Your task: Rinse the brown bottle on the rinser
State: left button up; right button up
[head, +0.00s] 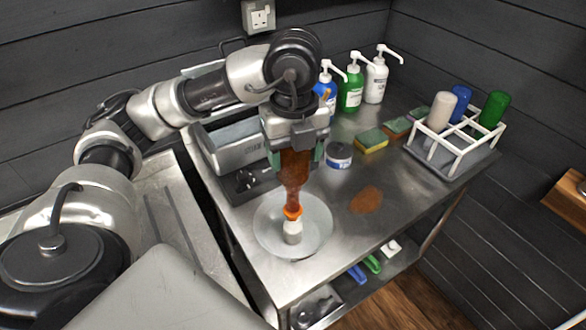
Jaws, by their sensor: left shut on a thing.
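The brown bottle (294,178) is upside down in my left gripper (295,155), which is shut on its body. Its neck points down, with an orange ring at the mouth. The rinser (266,236) is a round grey dish on the metal table with a white nozzle (293,233) in its middle. The bottle's mouth is right at the top of the nozzle; I cannot tell whether the nozzle reaches inside. The upper part of the bottle is hidden by the gripper. My right gripper is not in view.
A white rack (448,150) with several upturned bottles stands at the right. Pump bottles (351,90) stand at the back, with sponges (371,140) and a small tub (339,156) in front. A grey metal box (238,147) stands behind the gripper.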

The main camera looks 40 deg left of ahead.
pick_arm(q)
jog(key=shift+r, duration=0.1)
dwell(0.3)
jog(key=shift+r+p, duration=2.75)
jog(key=shift+r, duration=0.7)
jog(key=shift+w, duration=0.15)
